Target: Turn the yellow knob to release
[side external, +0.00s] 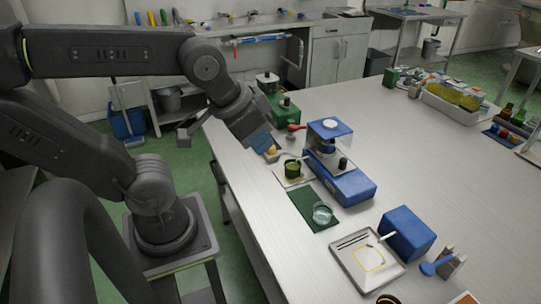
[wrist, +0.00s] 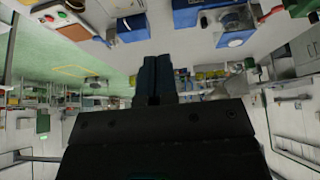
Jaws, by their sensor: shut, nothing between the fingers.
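A small yellow knob (side external: 271,151) shows in the side external view, right at the tips of my gripper (side external: 264,145). I cannot tell whether the fingertips touch it, and what it is mounted on is not clear. My gripper reaches down over the near left edge of the table. Its fingers are together with nothing between them; in the wrist view the closed fingers (wrist: 157,78) stand dark at the centre. I cannot make out the yellow knob in the wrist view.
A blue device (side external: 345,184) stands right of my gripper, with a green cup (side external: 293,171) beside it. A red-handled part (side external: 294,128) and a green box (side external: 286,108) are behind. A green mat (side external: 306,204), metal tray (side external: 383,277) and blue box (side external: 407,235) lie nearer. The table's right middle is clear.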

